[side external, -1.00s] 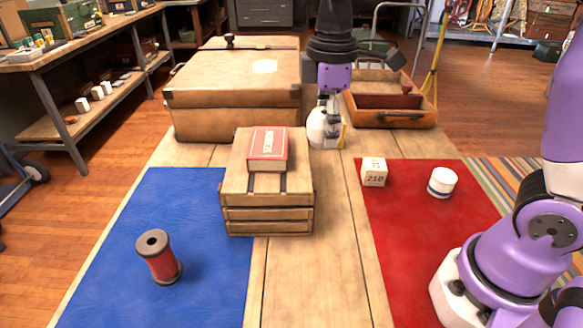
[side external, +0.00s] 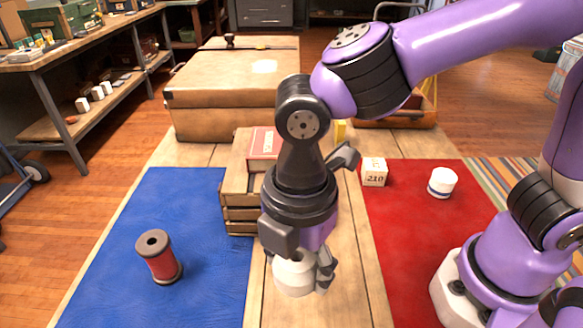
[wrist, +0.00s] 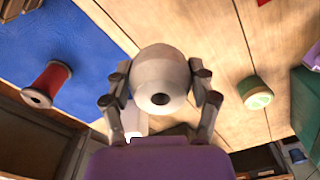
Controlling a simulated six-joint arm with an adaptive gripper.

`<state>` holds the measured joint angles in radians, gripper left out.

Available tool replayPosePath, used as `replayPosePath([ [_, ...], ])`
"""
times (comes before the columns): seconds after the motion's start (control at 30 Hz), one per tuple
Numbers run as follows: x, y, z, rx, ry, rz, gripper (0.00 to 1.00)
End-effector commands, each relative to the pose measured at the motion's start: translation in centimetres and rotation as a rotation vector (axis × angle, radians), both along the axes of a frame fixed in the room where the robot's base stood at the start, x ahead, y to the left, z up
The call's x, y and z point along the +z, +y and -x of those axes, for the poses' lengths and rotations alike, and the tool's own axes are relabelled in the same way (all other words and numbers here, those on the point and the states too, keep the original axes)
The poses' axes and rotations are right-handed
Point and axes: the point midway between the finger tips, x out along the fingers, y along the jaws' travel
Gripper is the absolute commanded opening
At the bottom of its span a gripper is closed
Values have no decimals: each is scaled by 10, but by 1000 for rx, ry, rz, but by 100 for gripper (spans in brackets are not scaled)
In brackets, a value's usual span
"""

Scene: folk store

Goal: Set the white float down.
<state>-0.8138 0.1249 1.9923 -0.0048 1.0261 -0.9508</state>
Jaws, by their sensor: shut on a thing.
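The white float (side external: 292,277) is a rounded white body between the fingers of my gripper (side external: 300,263). My gripper is shut on it and points down over the bare wooden strip between the blue mat and the red mat. In the wrist view the float (wrist: 160,75) is centred between the two fingers (wrist: 160,98), with a dark hole facing the camera. I cannot tell the exact gap between the float and the table.
A red spool (side external: 160,260) stands on the blue mat (side external: 190,215). A wooden crate (side external: 238,190) bears a red book (side external: 264,143). A number block (side external: 374,172) and a white jar (side external: 442,182) are on the red mat (side external: 420,235). A green-topped round thing (wrist: 254,92) shows in the wrist view.

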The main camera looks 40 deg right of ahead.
Motion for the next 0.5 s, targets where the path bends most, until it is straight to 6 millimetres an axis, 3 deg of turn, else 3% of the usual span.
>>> replayPosePath([
  [0.2,-40,-1,1,-1,3,4,25],
  [0.5,-81,-1,0,-2,2,4,25],
])
